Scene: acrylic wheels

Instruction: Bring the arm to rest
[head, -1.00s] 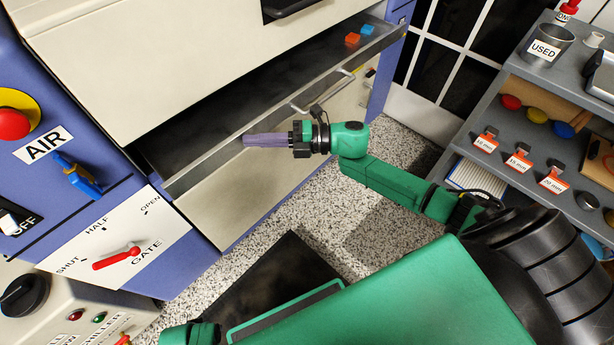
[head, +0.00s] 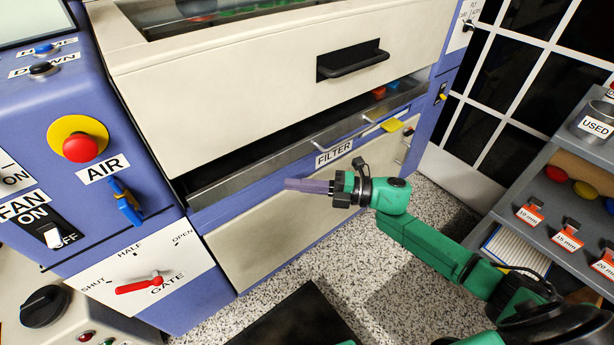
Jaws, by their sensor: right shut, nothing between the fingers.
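My right arm (head: 430,248) is green with black joints and reaches in from the lower right. Its right gripper (head: 290,184) has long purple-grey fingers, shut and empty, pointing left. In the picture they lie in front of the machine's lower front, just below the drawer rim; whether they touch it I cannot tell. My left gripper is not in view.
The cream and blue machine has a partly open drawer (head: 225,187) with a FILTER label (head: 334,153). A red gate lever (head: 138,284) and an AIR valve (head: 127,203) are at left. A grey shelf (head: 519,186) stands at right. Speckled floor (head: 300,262) lies between.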

